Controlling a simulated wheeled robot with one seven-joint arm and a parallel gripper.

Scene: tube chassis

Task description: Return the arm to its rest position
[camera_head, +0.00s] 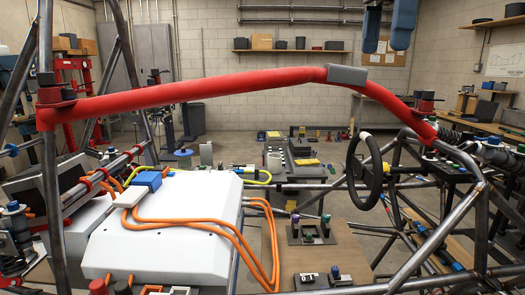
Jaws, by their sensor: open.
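My gripper (387,42) hangs in from the top edge, right of centre. Only its two blue fingers show, spread apart with nothing between them. The rest of my arm is out of view. In the picture the fingers are above the right half of a long red tube (200,91), with a visible gap between them and the tube. The red tube spans the chassis, with its ends at red fittings on the left upright (50,180) and the right frame tube. A grey pad (346,75) sits around the tube right of its middle.
A white box (170,225) with orange cables fills the lower left. A black steering wheel (364,172) stands inside the steel tube frame on the right. A wooden board (335,250) with small fixtures lies low in the middle. Benches and shelves line the back walls.

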